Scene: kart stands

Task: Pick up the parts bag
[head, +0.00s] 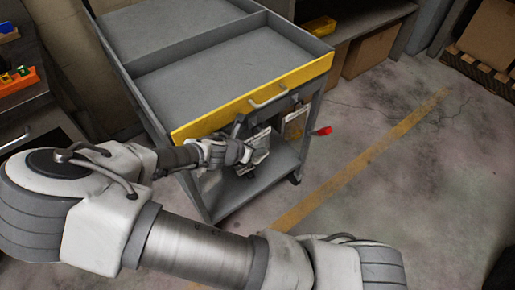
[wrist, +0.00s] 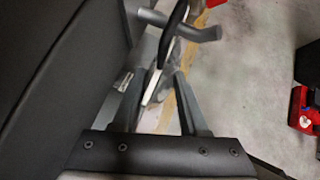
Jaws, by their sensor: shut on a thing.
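My gripper (head: 248,148) is in front of the grey cart, just below its yellow front edge. In the wrist view my gripper (wrist: 166,76) has its two fingers on either side of a thin, pale, flat item (wrist: 153,86), seen nearly edge on. In the head view a pale grey packet (head: 260,146) shows at the fingertips and looks like the parts bag. My gripper hides part of it. A second flat, tan-and-grey item (head: 295,122) hangs just to the right, below the yellow edge.
The grey cart (head: 225,70) has an empty top tray and a lower shelf (head: 232,192). A red object (head: 323,131) sticks out at its right side. Cardboard boxes (head: 370,50) stand at the back. The floor to the right is clear.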

